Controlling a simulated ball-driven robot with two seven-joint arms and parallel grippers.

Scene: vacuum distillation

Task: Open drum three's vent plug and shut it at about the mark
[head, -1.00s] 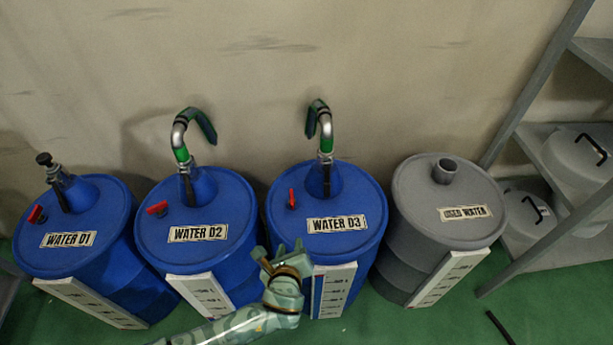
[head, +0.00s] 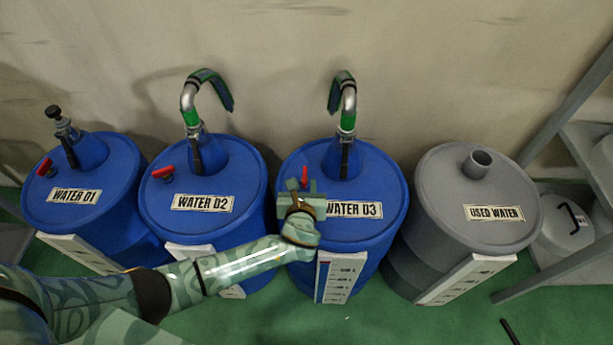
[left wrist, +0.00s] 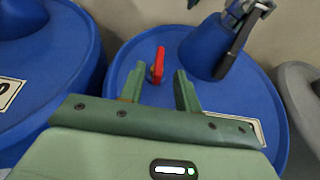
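Drum three (head: 385,190) is blue, labelled WATER D3, and stands between WATER D2 and the grey drum. Its red vent plug (head: 304,174) stands up from the left part of the lid; it also shows in the left wrist view (left wrist: 158,62). My left gripper (head: 300,189) is over the near left part of this lid, just in front of the plug. In the left wrist view its fingers (left wrist: 160,88) are open and apart, with the plug just beyond the tips. A level scale (head: 340,280) is on the drum's front; its fine markings are too small to read. My right gripper is not in view.
Drum three's hooked pipe (head: 348,110) rises behind the plug. Blue drums WATER D2 (head: 235,180) and WATER D1 (head: 110,165) stand to the left, with red plugs. The USED WATER drum (head: 440,190) and a grey shelf (head: 560,110) are to the right.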

